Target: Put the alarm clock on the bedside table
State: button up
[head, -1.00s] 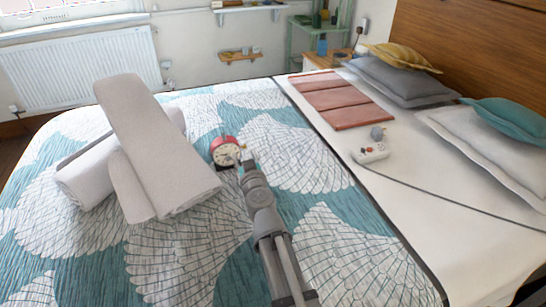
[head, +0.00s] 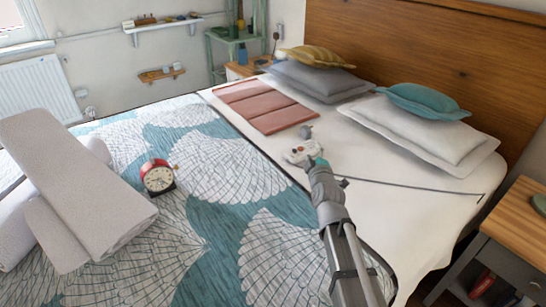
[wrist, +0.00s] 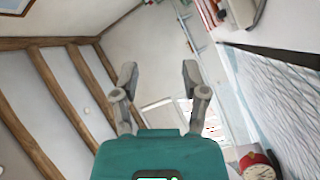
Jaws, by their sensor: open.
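The red alarm clock (head: 158,178) stands upright on the patterned duvet, just right of the rolled towels. It also shows at the lower right edge of the wrist view (wrist: 258,168). My gripper (head: 318,162) is far to the right of the clock in the head view, in front of the white sheet. In the wrist view my gripper (wrist: 159,74) has its two fingers spread with nothing between them. A wooden-topped bedside table (head: 528,225) is at the right edge, partly cut off. Another small wooden-topped table (head: 242,70) stands beyond the bed's far side.
Grey-white rolled towels (head: 75,195) lie left of the clock. A folded pink blanket (head: 265,105) and several pillows (head: 430,130) lie toward the headboard (head: 440,60). The duvet's middle is clear.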

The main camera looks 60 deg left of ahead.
jog(key=w+d+n+t+h, duration=0.6)
jog(key=w+d+t+h, duration=0.1)
jog(key=w+d, duration=2.4)
jog(key=w+d+n+h, duration=0.2)
jog(key=d, duration=1.1)
jog(key=w+d+n+t+h, duration=0.1)
jog(key=w+d+n+h, duration=0.1)
jog(key=d, duration=1.1)
jog(key=w+d+n+h, duration=0.2)
jog(key=d+h, duration=0.2)
jog(key=d, duration=0.9)
jog(key=shift+w+r+t, duration=0.15)
jog(key=shift+t, duration=0.25)
